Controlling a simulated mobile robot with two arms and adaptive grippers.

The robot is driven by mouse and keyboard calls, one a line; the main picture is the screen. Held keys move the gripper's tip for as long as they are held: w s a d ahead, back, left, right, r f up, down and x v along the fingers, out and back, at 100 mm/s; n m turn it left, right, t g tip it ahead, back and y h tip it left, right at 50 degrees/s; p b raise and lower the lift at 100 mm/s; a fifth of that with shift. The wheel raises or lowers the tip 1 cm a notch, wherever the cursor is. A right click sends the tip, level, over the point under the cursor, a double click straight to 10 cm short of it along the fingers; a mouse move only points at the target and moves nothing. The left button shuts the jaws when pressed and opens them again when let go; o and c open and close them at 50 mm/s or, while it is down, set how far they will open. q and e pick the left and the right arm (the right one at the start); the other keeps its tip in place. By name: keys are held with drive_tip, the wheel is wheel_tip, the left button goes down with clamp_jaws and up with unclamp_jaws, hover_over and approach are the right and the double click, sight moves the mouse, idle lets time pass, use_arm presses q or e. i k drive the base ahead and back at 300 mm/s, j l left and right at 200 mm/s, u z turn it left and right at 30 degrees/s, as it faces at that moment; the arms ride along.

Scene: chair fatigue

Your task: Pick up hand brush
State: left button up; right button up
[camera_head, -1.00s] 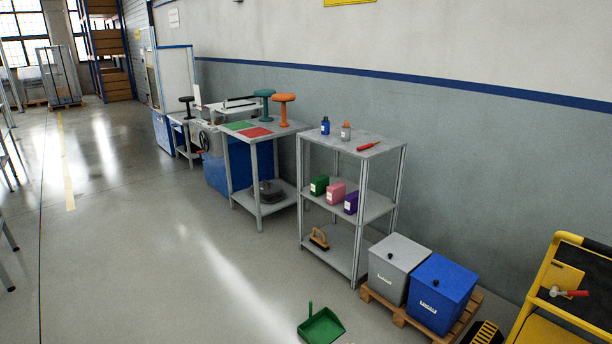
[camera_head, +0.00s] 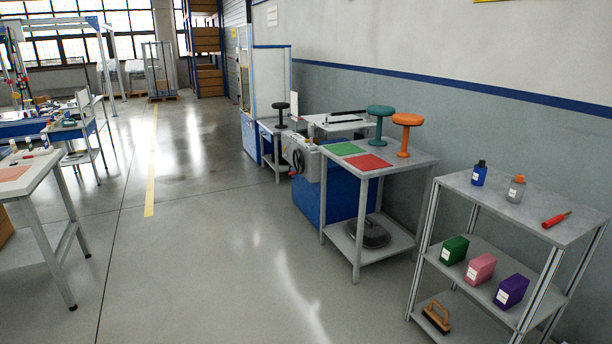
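The hand brush (camera_head: 436,317) has a tan wooden handle and dark bristles. It lies on the bottom shelf of the grey metal shelf unit (camera_head: 500,203) at the lower right of the head view. Neither of my grippers shows in this view.
Another table (camera_head: 30,177) is at far left. The middle floor is clear.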

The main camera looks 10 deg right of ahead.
sight(435, 319)
drive_tip(key=i+z, duration=0.25)
drive_tip(key=i, duration=0.15)
drive_tip(key=i+j+z, duration=0.15)
drive_tip(key=i+z, duration=0.15)
drive_tip(key=i+j+z, duration=0.25)
drive_tip(key=i, duration=0.15)
